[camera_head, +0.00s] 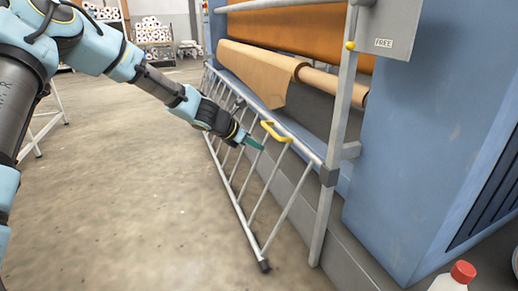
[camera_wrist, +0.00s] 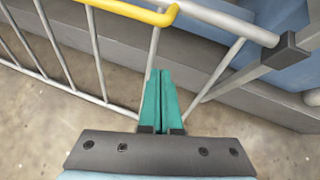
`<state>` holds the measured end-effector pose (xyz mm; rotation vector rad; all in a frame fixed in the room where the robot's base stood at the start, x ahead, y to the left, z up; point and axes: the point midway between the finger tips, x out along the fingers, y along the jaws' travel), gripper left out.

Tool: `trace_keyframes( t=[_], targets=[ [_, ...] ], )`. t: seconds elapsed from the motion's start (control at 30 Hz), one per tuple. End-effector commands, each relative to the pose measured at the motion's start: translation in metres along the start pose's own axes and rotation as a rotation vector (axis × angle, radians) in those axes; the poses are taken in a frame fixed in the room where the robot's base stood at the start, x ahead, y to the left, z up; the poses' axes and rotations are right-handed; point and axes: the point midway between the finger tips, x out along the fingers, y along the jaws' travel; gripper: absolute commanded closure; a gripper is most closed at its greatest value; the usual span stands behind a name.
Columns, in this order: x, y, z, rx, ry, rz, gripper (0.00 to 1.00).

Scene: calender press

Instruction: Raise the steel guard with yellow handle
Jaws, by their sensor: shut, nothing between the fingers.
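The steel guard (camera_head: 243,205) is a grey barred frame in front of the press. It is lowered and leans out, its lower edge near the floor. Its bars also show in the wrist view (camera_wrist: 98,52). The yellow handle (camera_head: 276,131) sits on the guard's top rail, and it crosses the upper part of the wrist view (camera_wrist: 130,11). My gripper (camera_head: 262,147) has teal fingers, shut and empty. In the wrist view the fingertips (camera_wrist: 160,72) are together, below the handle in the picture and apart from it. I cannot tell their exact distance from the bars.
The blue press housing (camera_head: 430,130) stands at the right, with an upright grey post (camera_head: 338,120) beside the guard. Brown material rolls (camera_head: 262,68) lie behind the guard. A bottle with a red cap (camera_head: 462,273) is at the lower right. The floor at left is mostly clear.

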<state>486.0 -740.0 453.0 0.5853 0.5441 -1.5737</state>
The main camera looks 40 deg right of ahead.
Motion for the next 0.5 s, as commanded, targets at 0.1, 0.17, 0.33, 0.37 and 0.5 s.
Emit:
trace_keyframes(
  t=[0.1,0.17,0.33,0.37,0.5],
  targets=[
    [0.027,-0.002,-0.003,0.004,0.001,-0.003,1.0],
    [0.04,-0.002,-0.003,0.004,0.001,-0.003,1.0],
    [0.075,-0.002,-0.003,0.006,0.002,-0.002,1.0],
    [0.08,-0.002,-0.003,0.006,0.001,-0.001,1.0],
    [0.071,-0.001,0.021,0.01,0.0,0.002,1.0]
  ],
)
